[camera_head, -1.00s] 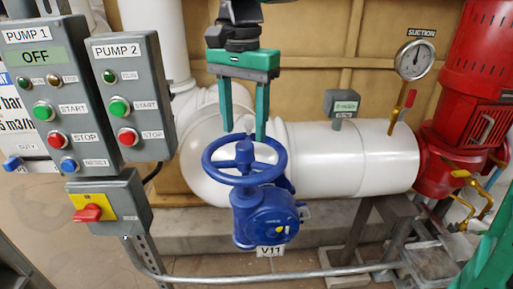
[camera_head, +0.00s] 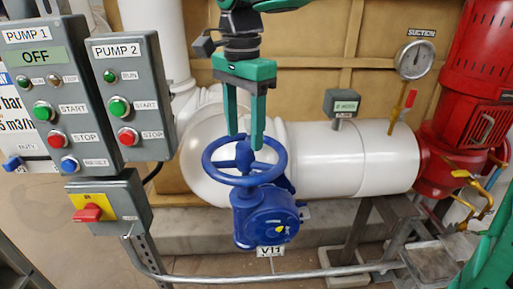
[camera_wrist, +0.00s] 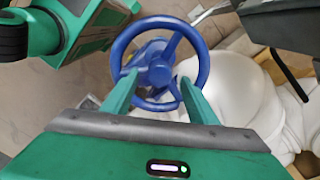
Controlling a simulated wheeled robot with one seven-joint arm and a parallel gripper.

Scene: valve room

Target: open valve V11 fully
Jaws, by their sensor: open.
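The blue valve handwheel (camera_head: 208,163) sits flat on top of its blue gearbox (camera_head: 265,217), with the V11 label (camera_head: 270,251) below it. In the wrist view the handwheel (camera_wrist: 202,75) shows its rim, spokes and hub. My gripper (camera_head: 244,145) is above the wheel, pointing down, with its two green fingers apart. The fingertips are near the rim and hub in the head view; I cannot tell whether they touch. In the wrist view my gripper (camera_wrist: 157,83) has its fingertips on either side of the hub, with nothing clamped between them.
The PUMP 1 box (camera_head: 38,90) and PUMP 2 box (camera_head: 130,95) stand at left, with a red switch (camera_head: 88,213) below. A white pipe (camera_head: 345,157) runs behind the valve to a red pump (camera_head: 450,140). A grey rail (camera_head: 280,276) crosses in front.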

